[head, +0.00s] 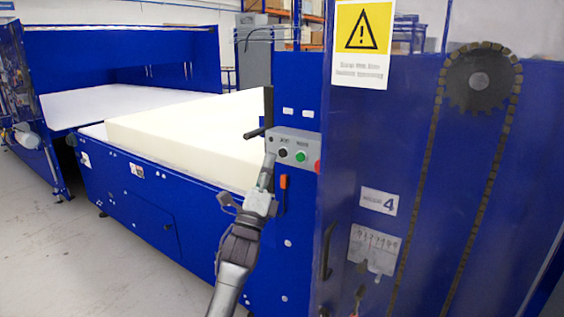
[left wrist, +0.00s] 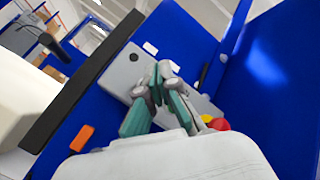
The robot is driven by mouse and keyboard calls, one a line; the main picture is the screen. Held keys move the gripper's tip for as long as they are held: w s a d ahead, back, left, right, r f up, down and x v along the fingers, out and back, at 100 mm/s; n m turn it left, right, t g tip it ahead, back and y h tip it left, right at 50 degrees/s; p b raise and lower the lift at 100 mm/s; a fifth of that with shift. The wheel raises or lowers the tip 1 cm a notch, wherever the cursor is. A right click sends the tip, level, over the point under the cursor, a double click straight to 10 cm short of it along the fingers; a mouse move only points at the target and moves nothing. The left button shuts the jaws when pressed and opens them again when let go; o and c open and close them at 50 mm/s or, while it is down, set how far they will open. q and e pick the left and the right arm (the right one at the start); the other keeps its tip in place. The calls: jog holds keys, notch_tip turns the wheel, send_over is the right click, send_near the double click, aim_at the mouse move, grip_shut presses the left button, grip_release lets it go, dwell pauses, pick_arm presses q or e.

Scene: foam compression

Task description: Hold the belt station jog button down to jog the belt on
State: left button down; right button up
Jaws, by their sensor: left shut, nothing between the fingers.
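The grey control panel (head: 293,143) is on the blue machine frame. It carries a black button (head: 283,153), a green button (head: 300,156) and a red one at its right end. My left gripper (head: 269,158) is shut and empty, its tips at the panel's left part, just left of the black button. I cannot tell whether they touch the panel. In the left wrist view the shut fingers (left wrist: 163,72) lie over the grey panel (left wrist: 125,72) and hide part of its face. A red and yellow button (left wrist: 219,124) shows beside them. My right gripper is not in view.
A cream foam block (head: 180,130) lies on the belt bed behind the panel. A black handle (head: 255,132) stands left of the panel, and an orange switch (head: 283,182) is below it. A tall blue guard with a chain sprocket (head: 480,80) closes off the right.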

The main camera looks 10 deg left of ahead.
aim_at(283, 153)
pick_arm(q)
jog(key=shift+w+d+b, duration=0.3)
jog(key=shift+w, duration=0.45)
dwell(0.6)
dwell(0.3)
jog(key=shift+w+d+b, duration=0.15)
jog(key=shift+w+b, duration=0.25)
jog(key=shift+b, duration=0.05)
